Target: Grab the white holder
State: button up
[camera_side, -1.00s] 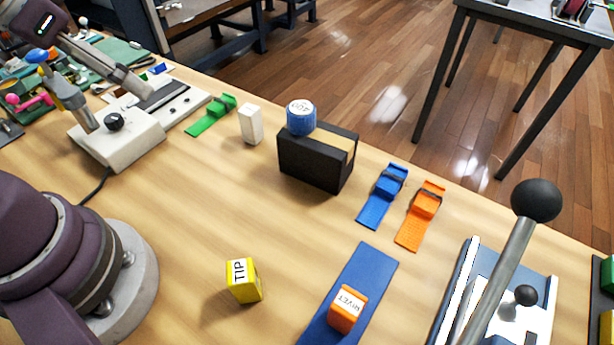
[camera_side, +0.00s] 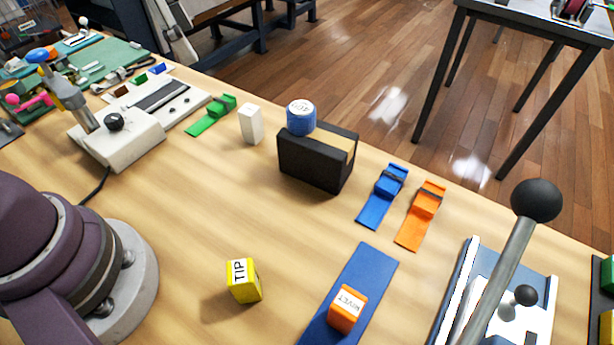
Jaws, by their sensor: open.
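A small white upright block (camera_side: 250,125) stands on the wooden table near its far edge, left of the black box. It is the white piece that best fits the holder, though I cannot make out any slot or opening in it. It stands alone, with nothing touching it. My gripper is not in view; only the purple lower part of my arm (camera_side: 55,255) shows at the left.
A black box (camera_side: 310,166) with a blue round piece (camera_side: 300,118) on it stands right of the white block. A green strap (camera_side: 213,116) lies left of it. A yellow TIP block (camera_side: 244,280) is nearer. A black-knobbed lever (camera_side: 535,200) rises at right.

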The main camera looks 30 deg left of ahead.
jog(key=w+f+m+g, duration=0.2)
jog(key=w+f+m, duration=0.2)
jog(key=w+m, duration=0.15)
jog(key=m+g, duration=0.1)
jog(key=m, duration=0.3)
send_over(248, 109)
jog(key=f, duration=0.5)
jog(key=shift+s, duration=0.25)
jog(key=f, duration=1)
jog(key=shift+w+f, duration=0.25)
jog(key=shift+f, duration=0.1)
grip_shut()
